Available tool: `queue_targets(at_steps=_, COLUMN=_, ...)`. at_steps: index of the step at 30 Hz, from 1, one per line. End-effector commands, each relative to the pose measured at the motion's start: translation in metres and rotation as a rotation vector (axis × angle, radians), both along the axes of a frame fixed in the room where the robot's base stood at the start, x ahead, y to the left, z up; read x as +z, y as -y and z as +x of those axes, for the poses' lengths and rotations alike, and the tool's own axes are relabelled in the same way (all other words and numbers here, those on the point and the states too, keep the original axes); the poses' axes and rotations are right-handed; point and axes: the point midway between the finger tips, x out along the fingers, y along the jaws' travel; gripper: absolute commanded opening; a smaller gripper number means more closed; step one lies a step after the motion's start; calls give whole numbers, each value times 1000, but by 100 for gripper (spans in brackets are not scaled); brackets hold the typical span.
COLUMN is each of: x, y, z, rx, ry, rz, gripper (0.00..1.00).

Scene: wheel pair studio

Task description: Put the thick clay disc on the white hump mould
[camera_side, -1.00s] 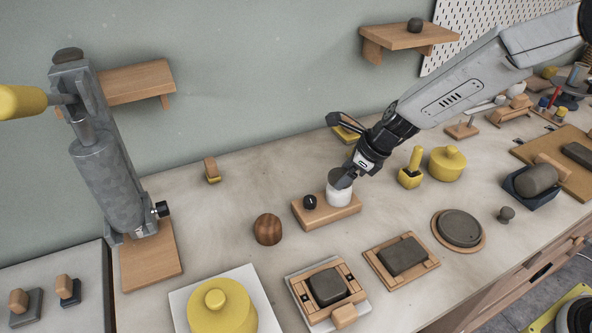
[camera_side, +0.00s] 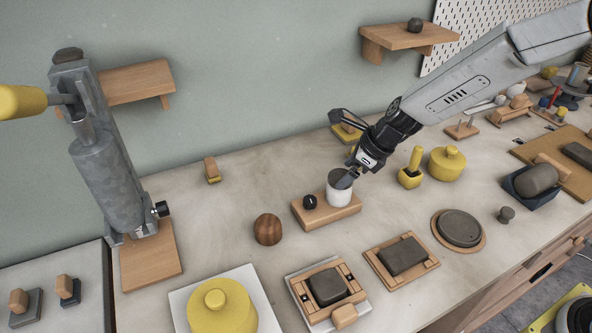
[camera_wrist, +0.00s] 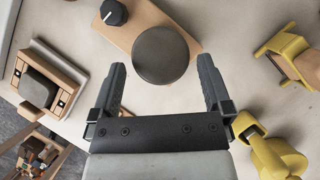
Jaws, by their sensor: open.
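The thick clay disc (camera_side: 338,179) is dark grey and round. It rests on top of the white hump mould (camera_side: 340,197), whose white side shows below it in the side view. In the wrist view the disc (camera_wrist: 161,54) hides the mould beneath it. The mould stands on a wooden block with a black knob. My gripper (camera_side: 353,171) is open, just above and to the right of the disc in the side view. In the wrist view its two fingers (camera_wrist: 162,70) are spread wide and apart from the disc, with nothing held between them.
A wooden ball (camera_side: 268,229) stands left of the wooden block (camera_side: 327,212). A yellow scoop-like tool (camera_side: 410,177) and yellow lidded pot (camera_side: 446,163) stand close on the right. Framed clay slabs (camera_side: 403,257) and a wide dark disc (camera_side: 459,227) lie in front.

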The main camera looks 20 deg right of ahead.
Motion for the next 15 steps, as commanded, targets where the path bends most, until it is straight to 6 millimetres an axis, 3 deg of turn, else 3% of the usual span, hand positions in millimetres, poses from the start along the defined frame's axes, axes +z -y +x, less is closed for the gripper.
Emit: queue_targets(at_steps=15, x=55, y=22, z=-21, rx=-1, ry=4, rz=0, gripper=100)
